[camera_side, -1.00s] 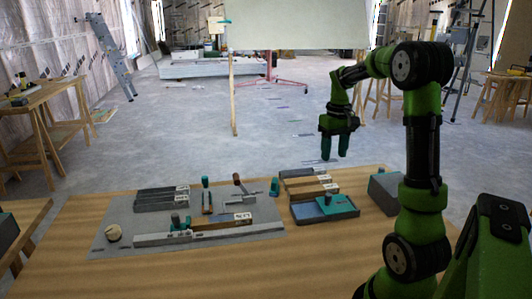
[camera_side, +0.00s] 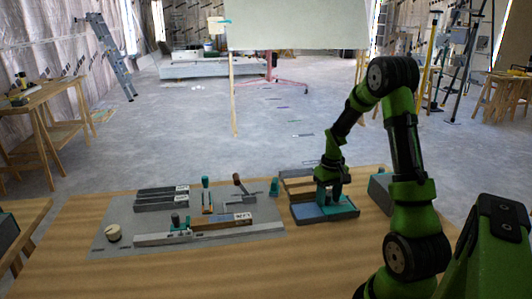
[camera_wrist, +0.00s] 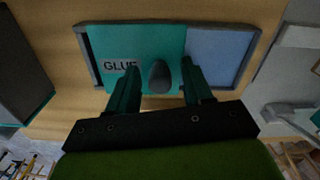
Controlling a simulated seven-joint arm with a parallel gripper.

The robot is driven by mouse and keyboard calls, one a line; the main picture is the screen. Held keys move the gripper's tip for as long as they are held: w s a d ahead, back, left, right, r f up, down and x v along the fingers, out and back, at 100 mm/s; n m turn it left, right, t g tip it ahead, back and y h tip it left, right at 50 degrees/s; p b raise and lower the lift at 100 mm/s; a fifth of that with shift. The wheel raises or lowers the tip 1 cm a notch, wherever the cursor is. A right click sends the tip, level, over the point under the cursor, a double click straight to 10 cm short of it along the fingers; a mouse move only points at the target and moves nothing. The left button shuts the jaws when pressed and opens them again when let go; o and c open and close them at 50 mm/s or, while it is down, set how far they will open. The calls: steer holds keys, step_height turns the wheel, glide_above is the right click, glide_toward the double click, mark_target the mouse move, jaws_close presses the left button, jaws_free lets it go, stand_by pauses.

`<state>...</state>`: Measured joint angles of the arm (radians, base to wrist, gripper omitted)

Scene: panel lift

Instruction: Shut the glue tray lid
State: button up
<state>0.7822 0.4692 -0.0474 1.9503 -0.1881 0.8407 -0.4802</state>
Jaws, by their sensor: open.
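The glue tray (camera_side: 325,219) is a shallow grey box at the right of the bench; its rim also shows in the wrist view (camera_wrist: 90,58). Its flat teal lid (camera_wrist: 140,40), marked GLUE, covers the left and middle part in the wrist view. The blue inside (camera_wrist: 220,52) shows uncovered at the right there, and at the left in the side view. A dark rounded knob (camera_wrist: 160,76) stands on the lid. My gripper (camera_side: 328,203) is down over the tray, open, with one finger on each side of the knob (camera_wrist: 160,88). I cannot tell whether they touch it.
A grey box (camera_side: 381,190) stands right of the tray. Long grey and brown bars (camera_side: 296,173) lie just behind it. A grey mat (camera_side: 120,218) with blocks, upright-handled tools and a long pale bar (camera_side: 210,234) lies to the left. The bench front is clear.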

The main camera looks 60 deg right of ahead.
steer(key=shift+c, duration=0.4)
jaws_close()
steer(key=w+a, duration=0.6)
steer(key=w, duration=0.1)
steer(key=shift+a, duration=0.4)
steer(key=shift+c, duration=0.7)
jaws_free()
steer(key=shift+o, duration=1.1)
steer(key=shift+s, duration=0.15)
